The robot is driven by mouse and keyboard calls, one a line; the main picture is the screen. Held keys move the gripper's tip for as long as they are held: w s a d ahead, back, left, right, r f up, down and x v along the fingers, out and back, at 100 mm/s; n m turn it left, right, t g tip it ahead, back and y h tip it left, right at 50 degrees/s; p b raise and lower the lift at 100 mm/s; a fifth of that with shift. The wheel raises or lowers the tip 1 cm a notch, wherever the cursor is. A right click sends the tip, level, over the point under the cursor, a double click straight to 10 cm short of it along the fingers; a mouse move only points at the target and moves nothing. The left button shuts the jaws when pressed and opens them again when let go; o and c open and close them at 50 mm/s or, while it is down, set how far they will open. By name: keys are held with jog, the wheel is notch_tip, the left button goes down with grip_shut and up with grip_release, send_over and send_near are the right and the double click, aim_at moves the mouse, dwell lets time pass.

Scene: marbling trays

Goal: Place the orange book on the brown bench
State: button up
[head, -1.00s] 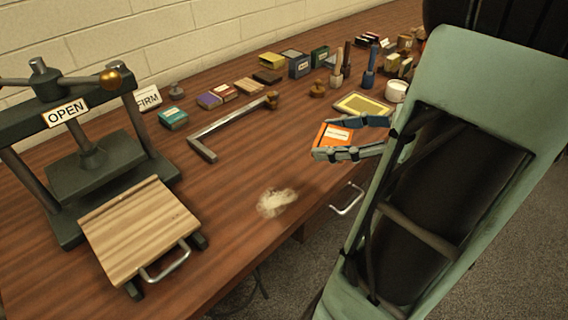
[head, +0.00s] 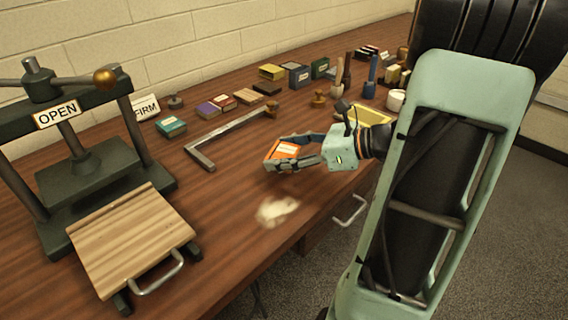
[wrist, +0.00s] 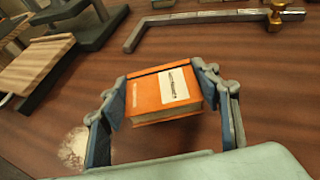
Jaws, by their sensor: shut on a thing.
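The orange book (head: 285,151) has a white label on its cover. My gripper (head: 287,158) is shut on it, with one finger along each side. In the wrist view the orange book (wrist: 163,93) sits between the two fingers of my gripper (wrist: 160,100), cover facing the camera. It appears held just over the brown bench (head: 225,185), but I cannot tell whether it touches the wood. The brown bench also fills the middle of the wrist view (wrist: 270,80).
A press with an OPEN sign (head: 58,113) and a striped wooden board (head: 130,240) stands at the left. A metal bar (head: 225,138) lies behind the book. A pale powder patch (head: 277,211) is in front. Several small books and tools line the back.

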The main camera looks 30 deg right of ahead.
jog(key=shift+f, duration=1.35)
jog(key=shift+f+b, duration=0.15)
jog(key=shift+b, duration=0.15)
jog(key=o, duration=1.2)
jog(key=shift+d+r, duration=0.1)
jog(key=shift+r, duration=0.2)
jog(key=p+v, duration=0.2)
jog(key=v, duration=1)
jog(key=shift+p, duration=0.3)
